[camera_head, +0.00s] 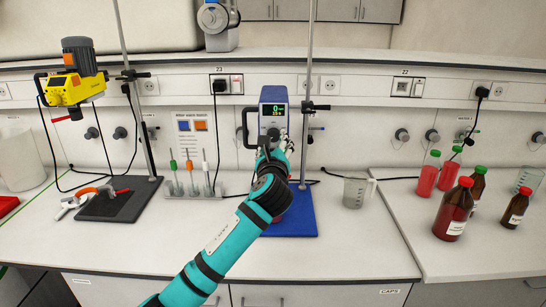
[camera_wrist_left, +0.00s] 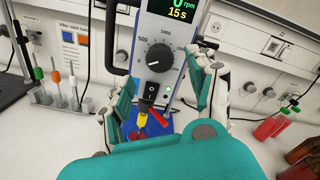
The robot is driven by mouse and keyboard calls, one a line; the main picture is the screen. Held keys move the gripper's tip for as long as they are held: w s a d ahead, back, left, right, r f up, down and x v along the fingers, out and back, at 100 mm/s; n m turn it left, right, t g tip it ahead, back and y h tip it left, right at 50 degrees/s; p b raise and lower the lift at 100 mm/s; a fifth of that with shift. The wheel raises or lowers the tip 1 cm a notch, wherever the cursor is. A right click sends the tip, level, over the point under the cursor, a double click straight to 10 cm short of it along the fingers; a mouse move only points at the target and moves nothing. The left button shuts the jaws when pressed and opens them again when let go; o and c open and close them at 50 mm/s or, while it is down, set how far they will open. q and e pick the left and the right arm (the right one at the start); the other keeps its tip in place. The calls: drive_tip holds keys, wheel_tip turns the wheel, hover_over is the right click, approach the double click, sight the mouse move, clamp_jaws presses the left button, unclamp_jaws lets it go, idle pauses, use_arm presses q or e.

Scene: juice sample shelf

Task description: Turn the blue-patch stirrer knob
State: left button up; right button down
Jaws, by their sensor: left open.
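The blue stirrer (camera_head: 273,97) stands on a blue base plate (camera_head: 301,223) in the middle of the bench, and its display reads 0. In the left wrist view its black dial knob (camera_wrist_left: 158,57) faces me, with a white pointer line and a scale around it. A rocker switch (camera_wrist_left: 151,90) sits below the knob. My left gripper (camera_head: 277,147) is in front of the stirrer's lower part. In the left wrist view my left gripper (camera_wrist_left: 165,80) is open, its fingers on either side of the stirrer front and apart from the knob. My right gripper is not in view.
A yellow stirrer (camera_head: 77,87) hangs on a stand at left. A rack (camera_head: 205,190) of stirring tools stands left of my arm. A beaker (camera_head: 355,190) and several red and brown bottles (camera_head: 454,210) stand at right. The bench front right of my arm is clear.

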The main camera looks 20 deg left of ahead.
use_arm(q)
drive_tip(key=v, duration=0.7)
drive_tip(key=shift+s, duration=0.2)
drive_tip(key=shift+r, duration=0.1)
